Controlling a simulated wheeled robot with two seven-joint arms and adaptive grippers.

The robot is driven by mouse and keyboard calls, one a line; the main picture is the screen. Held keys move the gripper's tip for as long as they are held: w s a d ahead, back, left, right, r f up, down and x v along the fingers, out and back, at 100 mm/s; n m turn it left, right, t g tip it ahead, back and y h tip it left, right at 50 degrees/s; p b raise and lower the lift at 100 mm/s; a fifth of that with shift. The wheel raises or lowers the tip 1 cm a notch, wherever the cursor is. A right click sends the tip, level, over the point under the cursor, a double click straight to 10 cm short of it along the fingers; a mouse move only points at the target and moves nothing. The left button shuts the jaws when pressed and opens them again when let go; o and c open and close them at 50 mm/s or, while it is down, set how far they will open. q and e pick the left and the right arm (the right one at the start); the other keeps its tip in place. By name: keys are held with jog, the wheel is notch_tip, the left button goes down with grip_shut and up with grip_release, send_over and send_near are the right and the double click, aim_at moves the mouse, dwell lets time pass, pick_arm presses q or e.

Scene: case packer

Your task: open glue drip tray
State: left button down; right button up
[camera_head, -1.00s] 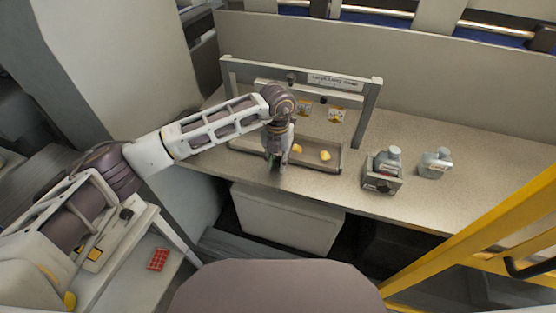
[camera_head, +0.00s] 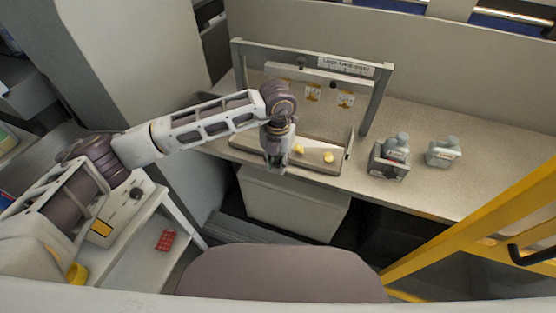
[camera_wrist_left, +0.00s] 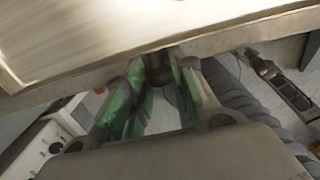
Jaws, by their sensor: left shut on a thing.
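The glue drip tray (camera_head: 318,166) is a shallow grey-brown tray at the front of the bench, under a metal frame (camera_head: 378,95). Yellow lumps (camera_head: 328,157) lie in it. My left gripper (camera_head: 274,166) points down at the tray's front edge, left of the lumps. In the left wrist view its green-padded fingers (camera_wrist_left: 155,105) are closed around a dark knob-like part (camera_wrist_left: 160,76) below the tray's edge (camera_wrist_left: 200,42). The fingers hide most of that part. My right gripper is in neither view.
Two grey bottles stand to the right on the bench, one in a metal holder (camera_head: 388,160), the other (camera_head: 443,152) free. A pale bin (camera_head: 290,205) is below the bench edge. A yellow rail (camera_head: 480,235) is at the right. Bench between tray and holder is clear.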

pick_arm(q)
jog(key=c, duration=1.5)
grip_release()
jog(key=shift+o, duration=1.5)
jog(key=shift+r, duration=0.1)
notch_tip(320, 180, up, 12)
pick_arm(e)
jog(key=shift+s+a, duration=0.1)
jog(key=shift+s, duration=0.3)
